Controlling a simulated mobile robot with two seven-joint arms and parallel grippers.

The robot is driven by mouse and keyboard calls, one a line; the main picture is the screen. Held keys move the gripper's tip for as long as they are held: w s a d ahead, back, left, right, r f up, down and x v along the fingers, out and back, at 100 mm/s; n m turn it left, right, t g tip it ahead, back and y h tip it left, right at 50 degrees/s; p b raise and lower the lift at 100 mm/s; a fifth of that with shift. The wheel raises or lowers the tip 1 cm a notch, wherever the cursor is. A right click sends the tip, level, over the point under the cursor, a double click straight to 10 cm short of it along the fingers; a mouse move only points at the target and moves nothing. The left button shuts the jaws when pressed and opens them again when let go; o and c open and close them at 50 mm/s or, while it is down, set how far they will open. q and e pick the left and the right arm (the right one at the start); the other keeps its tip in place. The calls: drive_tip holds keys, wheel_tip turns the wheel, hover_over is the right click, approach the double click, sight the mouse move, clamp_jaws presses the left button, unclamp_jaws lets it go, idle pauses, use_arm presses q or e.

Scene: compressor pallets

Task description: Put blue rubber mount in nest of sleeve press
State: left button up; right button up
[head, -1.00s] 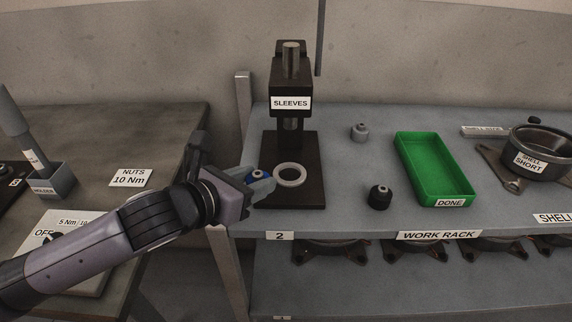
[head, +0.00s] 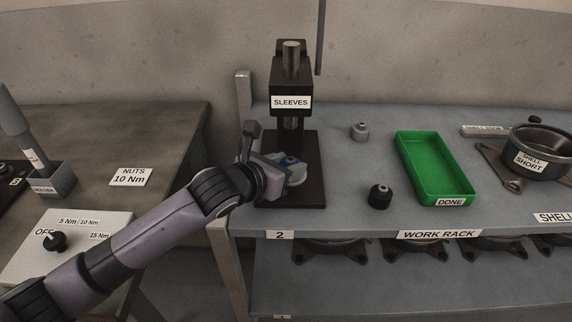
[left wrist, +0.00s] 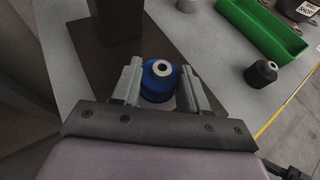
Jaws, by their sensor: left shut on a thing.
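The blue rubber mount (left wrist: 158,84) sits between the two grey fingers of my left gripper (left wrist: 160,90), upright with its metal centre facing up. In the head view my left gripper (head: 291,172) is shut on the blue mount (head: 289,161), over the base of the sleeve press (head: 291,95), which is labelled SLEEVES. The pale ring-shaped nest on that base is covered by the gripper and mount. I cannot tell whether the mount touches the nest. My right gripper is not in view.
A grey mount (head: 359,131) and a black mount (head: 379,196) stand right of the press. A green tray (head: 466,187) labelled DONE lies farther right, then a metal shell (head: 541,143). The bench between press and tray is mostly clear.

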use_arm(q)
drive_tip(key=shift+f, duration=0.1)
drive_tip(key=o, duration=1.1)
drive_tip(key=shift+c, duration=0.2)
drive_tip(key=shift+a+r, duration=0.1)
drive_tip(key=shift+r, duration=0.1)
drive_tip(key=v, duration=1.1)
drive_tip(key=shift+s+a+p, duration=0.25)
drive_tip(key=shift+s+p, duration=0.1)
drive_tip(key=shift+s, duration=0.1)
